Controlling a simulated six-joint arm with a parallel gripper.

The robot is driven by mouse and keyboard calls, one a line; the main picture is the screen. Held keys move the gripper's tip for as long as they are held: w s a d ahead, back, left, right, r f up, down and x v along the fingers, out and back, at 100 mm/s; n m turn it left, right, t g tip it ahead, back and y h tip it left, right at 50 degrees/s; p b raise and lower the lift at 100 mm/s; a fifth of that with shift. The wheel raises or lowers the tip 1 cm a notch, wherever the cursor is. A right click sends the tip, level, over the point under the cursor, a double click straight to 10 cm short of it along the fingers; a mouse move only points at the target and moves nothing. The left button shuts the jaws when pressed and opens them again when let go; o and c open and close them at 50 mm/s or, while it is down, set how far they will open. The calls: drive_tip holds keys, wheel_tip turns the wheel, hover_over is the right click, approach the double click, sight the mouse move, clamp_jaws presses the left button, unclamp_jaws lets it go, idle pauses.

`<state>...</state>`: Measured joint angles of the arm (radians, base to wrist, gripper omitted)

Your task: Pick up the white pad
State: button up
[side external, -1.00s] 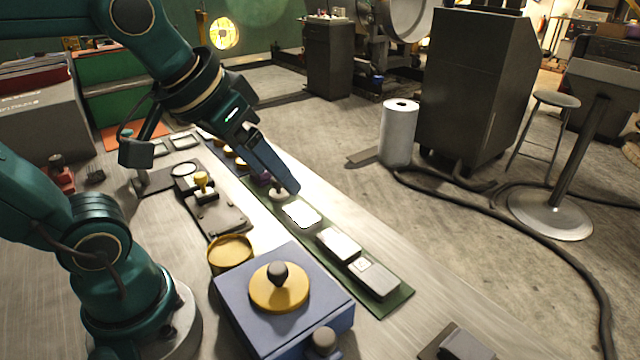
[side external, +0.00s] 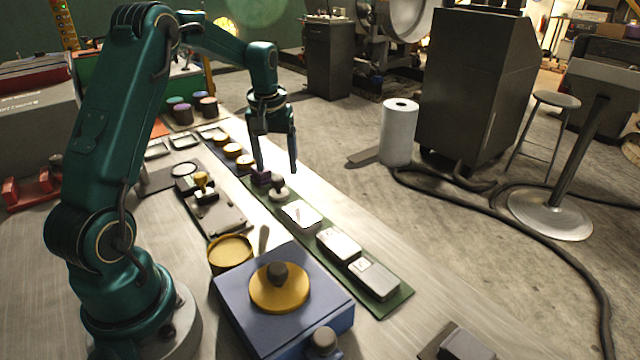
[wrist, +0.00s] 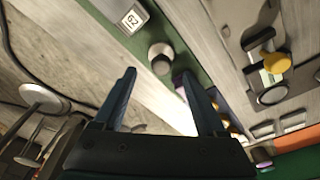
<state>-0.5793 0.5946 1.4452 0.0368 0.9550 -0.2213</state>
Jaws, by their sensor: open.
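Several flat rectangular pads lie in a row on a long green mat (side external: 396,305) in the side view. The one nearest my gripper is pale and white-topped (side external: 301,215); a second white-topped pad (side external: 338,243) and a greyer one (side external: 374,279) follow towards the front. I cannot tell for sure which is the white pad. My gripper (side external: 276,168) is open and empty, fingers pointing down, above the mat behind the pads. In the wrist view, my fingers (wrist: 158,72) are spread, and part of a pad with a G2 label (wrist: 131,19) shows at the top edge.
A round grey-knobbed stamp (side external: 279,190) stands on the mat just below my fingers, with a dark purple piece (side external: 261,178) beside it. Yellow-topped pots (side external: 233,151) line up farther back. A blue box (side external: 235,299) with a yellow disc (side external: 280,292) stands in front.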

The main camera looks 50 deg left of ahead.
sight(278, 178)
drive_tip(key=shift+w+a+f, duration=0.1)
drive_tip(key=shift+a+f, duration=0.05)
drive_tip(key=shift+f, duration=1.1)
drive_tip(key=shift+w+a+f, duration=0.1)
drive_tip(key=shift+a+f, duration=0.05)
drive_tip(key=shift+f, duration=1.05)
clamp_jaws()
